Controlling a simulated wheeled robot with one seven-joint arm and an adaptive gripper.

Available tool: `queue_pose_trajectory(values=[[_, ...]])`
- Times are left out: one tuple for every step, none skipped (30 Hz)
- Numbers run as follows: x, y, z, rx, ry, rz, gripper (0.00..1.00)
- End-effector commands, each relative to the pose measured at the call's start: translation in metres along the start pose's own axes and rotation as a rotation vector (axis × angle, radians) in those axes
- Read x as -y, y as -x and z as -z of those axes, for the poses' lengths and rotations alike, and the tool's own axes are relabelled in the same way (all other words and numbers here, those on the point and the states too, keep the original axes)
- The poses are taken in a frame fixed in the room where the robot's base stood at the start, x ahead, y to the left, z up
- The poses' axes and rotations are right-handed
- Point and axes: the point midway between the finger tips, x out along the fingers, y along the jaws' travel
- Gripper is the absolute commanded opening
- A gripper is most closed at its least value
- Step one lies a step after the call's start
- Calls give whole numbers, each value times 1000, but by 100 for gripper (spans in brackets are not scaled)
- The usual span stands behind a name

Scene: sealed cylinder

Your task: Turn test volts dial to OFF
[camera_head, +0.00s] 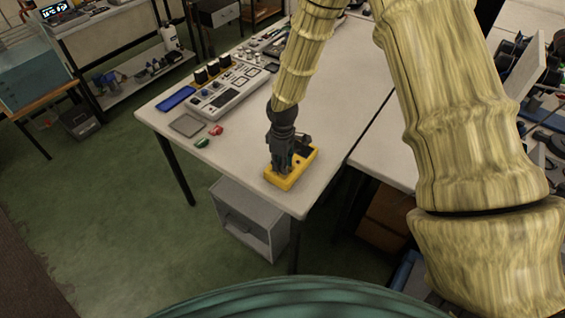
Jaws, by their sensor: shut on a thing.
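A yellow device (284,181) lies near the front corner of the white table. My gripper (281,168) points down onto it from above and covers most of its top. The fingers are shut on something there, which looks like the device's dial. The dial itself and its markings are hidden behind the fingers. A dark part of the device's face shows just right of the fingers.
The white table (330,85) carries a grey control panel (228,92), a blue tray (176,98), a grey square pad (186,125), and small red (216,130) and green (202,143) items. A grey cabinet (247,217) stands beneath. The table is clear behind and right of the gripper.

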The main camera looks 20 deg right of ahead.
Motion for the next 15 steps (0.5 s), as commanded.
queue_pose_trajectory(values=[[-1,1,2,-3,4,-2,0],[-1,1,2,-3,6,-2,0],[-1,1,2,-3,8,-2,0],[-1,1,2,-3,9,-2,0],[-1,1,2,-3,10,-2,0],[-1,1,2,-3,10,-2,0],[-1,1,2,-3,10,-2,0],[-1,1,2,-3,10,-2,0],[-1,1,2,-3,10,-2,0],[-1,1,2,-3,10,-2,0],[-1,1,2,-3,10,-2,0],[-1,1,2,-3,10,-2,0],[-1,1,2,-3,10,-2,0],[-1,1,2,-3,10,-2,27],[-1,1,2,-3,10,-2,34]])
